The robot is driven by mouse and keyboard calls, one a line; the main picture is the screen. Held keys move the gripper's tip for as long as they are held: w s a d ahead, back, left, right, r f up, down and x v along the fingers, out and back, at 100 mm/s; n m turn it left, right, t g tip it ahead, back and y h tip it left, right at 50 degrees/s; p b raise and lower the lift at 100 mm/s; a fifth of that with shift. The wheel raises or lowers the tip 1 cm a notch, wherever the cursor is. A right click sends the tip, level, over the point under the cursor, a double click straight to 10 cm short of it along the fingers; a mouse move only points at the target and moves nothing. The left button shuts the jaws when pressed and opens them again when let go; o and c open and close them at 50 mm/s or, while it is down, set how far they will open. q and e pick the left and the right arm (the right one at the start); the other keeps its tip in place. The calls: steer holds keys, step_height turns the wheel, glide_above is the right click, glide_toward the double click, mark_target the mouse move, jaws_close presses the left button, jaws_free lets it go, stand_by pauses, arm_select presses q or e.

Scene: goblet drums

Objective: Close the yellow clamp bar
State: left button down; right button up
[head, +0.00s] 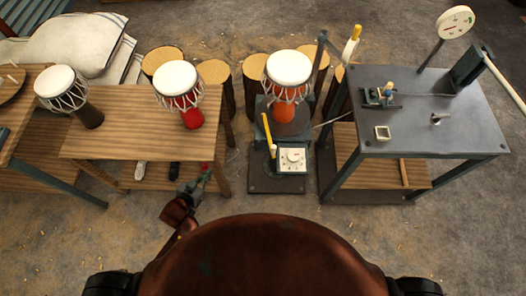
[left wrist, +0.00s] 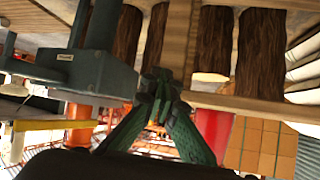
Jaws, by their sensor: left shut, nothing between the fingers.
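The yellow clamp bar (head: 268,128) stands raised and slightly tilted on a dark stand with a white dial (head: 292,160), in the middle of the head view. A yellow bar (left wrist: 45,125) also shows at the left of the left wrist view, probably the same one. My left gripper (head: 205,171) is low in front of the wooden table, left of the clamp bar and apart from it. In the left wrist view its green fingers (left wrist: 160,88) meet at the tips, with nothing between them. My right gripper is not in view.
A red drum (head: 288,72) sits on the stand behind the clamp bar. The wooden table (head: 130,137) with drums is at left. Open floor lies between the wooden table and the stand.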

arm_select(q)
steer(key=w+d+r+m+t+h, duration=0.1)
steer(key=w+d+r+m+h, duration=0.25)
steer(key=d+r+h, duration=0.55)
steer(key=s+d+r+m+g+h, duration=0.2)
steer(key=s+r+m+g+h, duration=0.25)
steer(key=r+m, duration=0.2)
steer(key=s+b+x, duration=0.1)
steer(key=b+x, duration=0.1)
steer(key=x, duration=1.1)
steer(key=shift+d+n+g, duration=0.35)
steer(key=shift+n, duration=0.05)
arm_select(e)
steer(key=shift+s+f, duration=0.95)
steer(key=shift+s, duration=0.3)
arm_select(q)
steer(key=shift+f+y, duration=0.1)
steer(key=shift+y, duration=0.15)
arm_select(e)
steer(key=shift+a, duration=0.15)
